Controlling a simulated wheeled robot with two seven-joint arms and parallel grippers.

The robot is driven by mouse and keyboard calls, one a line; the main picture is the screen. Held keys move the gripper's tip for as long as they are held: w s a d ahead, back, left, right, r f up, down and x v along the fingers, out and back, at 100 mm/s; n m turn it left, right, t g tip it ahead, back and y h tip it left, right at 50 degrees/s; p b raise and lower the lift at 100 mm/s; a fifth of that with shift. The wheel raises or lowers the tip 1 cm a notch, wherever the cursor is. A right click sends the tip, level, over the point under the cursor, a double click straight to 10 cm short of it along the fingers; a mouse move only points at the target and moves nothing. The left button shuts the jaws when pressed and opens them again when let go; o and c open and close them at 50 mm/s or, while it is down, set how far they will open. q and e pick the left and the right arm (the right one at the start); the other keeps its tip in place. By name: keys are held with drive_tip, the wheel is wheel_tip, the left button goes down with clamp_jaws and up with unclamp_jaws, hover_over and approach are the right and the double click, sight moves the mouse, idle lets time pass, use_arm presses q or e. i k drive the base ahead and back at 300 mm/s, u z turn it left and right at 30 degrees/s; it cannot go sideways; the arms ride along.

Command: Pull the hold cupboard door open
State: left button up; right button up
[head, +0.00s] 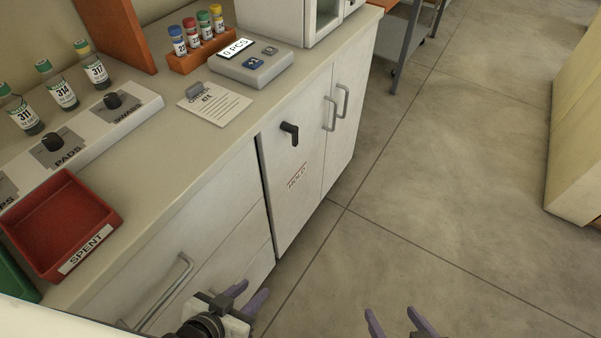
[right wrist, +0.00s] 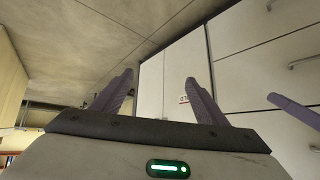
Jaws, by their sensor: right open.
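A narrow dark gap runs down the door's left edge; the door looks nearly flush. My left gripper (head: 250,294) is in front of the drawers, below and left of the door, its purple fingers apart and empty. My right gripper (head: 391,318) is open and empty over the floor, away from the door. The label also shows between its fingers in the right wrist view (right wrist: 184,99).
Drawers with a bar handle (head: 165,290) are left of the door, and another cupboard with bar handles (head: 342,101) is to its right. The counter holds a red SPENT tray (head: 62,222), vials and a scale (head: 252,66). The floor (head: 450,190) in front is clear.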

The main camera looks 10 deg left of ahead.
sight(292, 175)
drive_tip(key=k, duration=0.6)
drive_tip(key=z, duration=0.45)
drive_tip(key=i, duration=1.55)
drive_tip(key=u, duration=0.9)
